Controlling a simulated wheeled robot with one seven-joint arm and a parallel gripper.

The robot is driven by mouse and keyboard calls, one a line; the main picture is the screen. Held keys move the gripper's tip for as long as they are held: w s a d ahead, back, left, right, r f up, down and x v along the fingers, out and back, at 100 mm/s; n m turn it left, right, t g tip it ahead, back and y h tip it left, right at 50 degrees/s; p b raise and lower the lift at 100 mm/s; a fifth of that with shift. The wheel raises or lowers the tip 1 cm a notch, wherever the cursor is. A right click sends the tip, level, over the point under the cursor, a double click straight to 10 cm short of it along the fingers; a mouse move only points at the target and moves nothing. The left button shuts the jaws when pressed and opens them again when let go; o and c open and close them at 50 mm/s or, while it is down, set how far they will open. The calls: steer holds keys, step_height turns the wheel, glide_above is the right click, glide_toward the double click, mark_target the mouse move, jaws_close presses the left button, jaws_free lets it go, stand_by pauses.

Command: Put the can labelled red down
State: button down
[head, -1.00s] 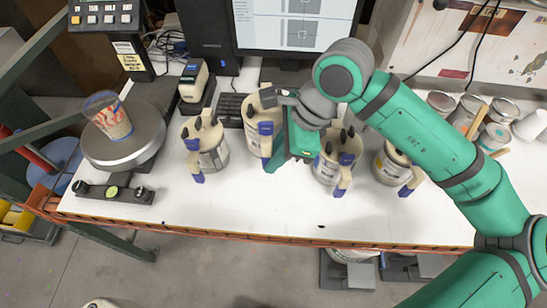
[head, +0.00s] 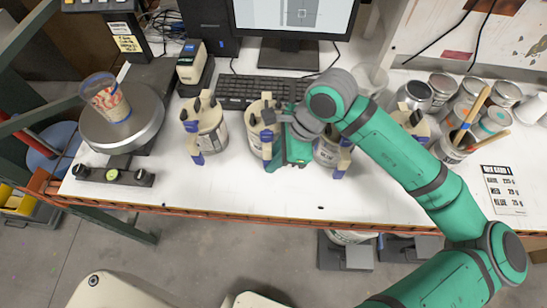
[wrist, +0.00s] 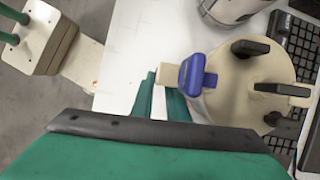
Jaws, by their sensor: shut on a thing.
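My gripper (head: 272,163) is shut on the blue-tipped handle of a beige-lidded can (head: 254,137), second from the left in the row. In the wrist view my fingers (wrist: 165,95) meet the blue handle tip (wrist: 196,76), and the can's lid (wrist: 245,88) shows dark knobs. The can looks upright, at or close to the white bench top; I cannot tell whether its base touches. Its label is mostly hidden and I cannot read its colour name. My arm covers part of its right side.
Similar cans stand left (head: 208,135) and right (head: 328,152) of the held one, and another (head: 411,122) is partly behind my arm. A keyboard (head: 243,92) lies behind. A scale (head: 125,130) bears a cup (head: 106,98). The bench front (head: 230,185) is clear.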

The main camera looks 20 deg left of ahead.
mark_target(267, 136)
steer(key=c, duration=1.7)
jaws_free()
steer(key=shift+f, duration=0.1)
steer(key=v, duration=1.2)
